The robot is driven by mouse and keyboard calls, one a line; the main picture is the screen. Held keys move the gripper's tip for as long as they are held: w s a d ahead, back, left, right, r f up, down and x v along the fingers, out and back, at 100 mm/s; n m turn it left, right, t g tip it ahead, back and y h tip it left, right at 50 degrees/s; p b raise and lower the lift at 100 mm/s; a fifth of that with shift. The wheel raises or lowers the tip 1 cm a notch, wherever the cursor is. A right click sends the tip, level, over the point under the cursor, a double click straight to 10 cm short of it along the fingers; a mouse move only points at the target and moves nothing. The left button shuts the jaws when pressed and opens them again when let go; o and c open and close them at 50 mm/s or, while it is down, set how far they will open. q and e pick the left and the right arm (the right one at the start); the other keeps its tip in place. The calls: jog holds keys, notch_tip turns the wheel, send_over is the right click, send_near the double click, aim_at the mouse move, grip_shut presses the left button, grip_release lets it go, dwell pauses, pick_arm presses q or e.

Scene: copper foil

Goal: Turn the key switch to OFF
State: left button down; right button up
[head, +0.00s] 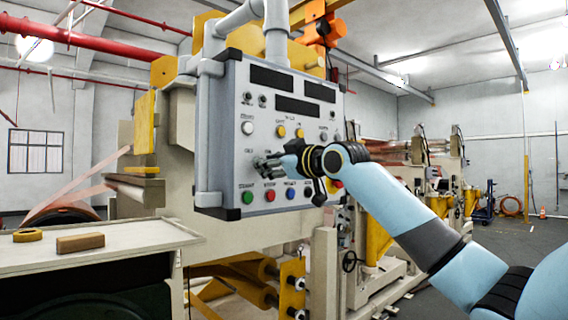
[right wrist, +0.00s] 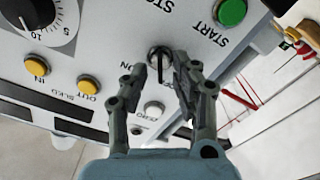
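The key switch (right wrist: 160,53) shows in the right wrist view as a dark round knob with a narrow key, next to an ON label on the grey control panel (right wrist: 195,32). My right gripper (right wrist: 158,72) has its two fingers apart, one on each side of the key. I cannot tell if either finger touches it. In the head view my right gripper (head: 262,163) is at the lower left of the panel (head: 232,105), and the key switch is hidden or too small to make out. My left gripper is in neither view.
A green START button (right wrist: 231,12) is close to the right finger. A white button (right wrist: 154,108) and yellow buttons (right wrist: 88,83) are nearby. In the head view a red button (head: 270,195) is below the gripper. A bench (head: 120,240) with a tan block (head: 80,242) stands at left.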

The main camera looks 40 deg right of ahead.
jog(key=s, duration=1)
jog(key=shift+s+d, duration=0.4)
